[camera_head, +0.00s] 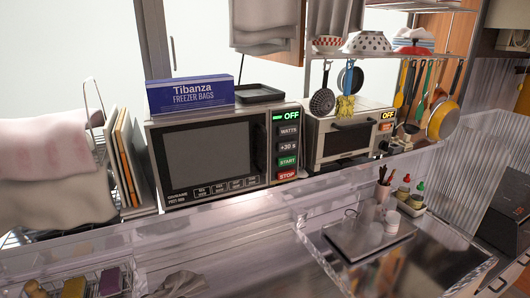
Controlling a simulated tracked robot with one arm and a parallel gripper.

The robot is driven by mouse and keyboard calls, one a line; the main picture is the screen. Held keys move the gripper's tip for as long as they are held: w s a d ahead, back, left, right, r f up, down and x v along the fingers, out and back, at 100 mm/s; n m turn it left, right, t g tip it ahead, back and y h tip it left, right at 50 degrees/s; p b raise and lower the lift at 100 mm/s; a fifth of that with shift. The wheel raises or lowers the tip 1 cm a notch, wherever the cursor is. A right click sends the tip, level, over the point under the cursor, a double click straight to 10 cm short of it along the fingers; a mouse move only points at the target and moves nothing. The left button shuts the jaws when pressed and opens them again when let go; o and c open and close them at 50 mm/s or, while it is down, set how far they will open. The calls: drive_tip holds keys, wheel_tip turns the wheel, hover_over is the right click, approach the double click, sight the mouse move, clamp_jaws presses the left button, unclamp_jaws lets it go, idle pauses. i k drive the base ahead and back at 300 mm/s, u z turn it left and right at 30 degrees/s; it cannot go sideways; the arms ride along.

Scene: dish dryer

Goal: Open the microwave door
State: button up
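The microwave (292,147) stands on a shelf left of the picture's middle, facing me. Its door (208,150) has a dark window and lies flush with the front, so it looks shut. A control panel with a green OFF display and WATTS, +30 s, START and STOP buttons runs down its right side. A row of small buttons is along the bottom of the front. My gripper is not in view, so its distance from the door cannot be told.
A blue freezer bag box (190,95) and a black tray (260,93) lie on the microwave. A toaster oven (345,138) stands close on its right, cutting boards (126,158) on its left. Utensils hang at right. A clear ledge (235,205) runs below the front.

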sight(197, 158)
drive_tip(key=z, duration=0.05)
drive_tip(key=i, duration=0.9)
drive_tip(key=u, duration=0.1)
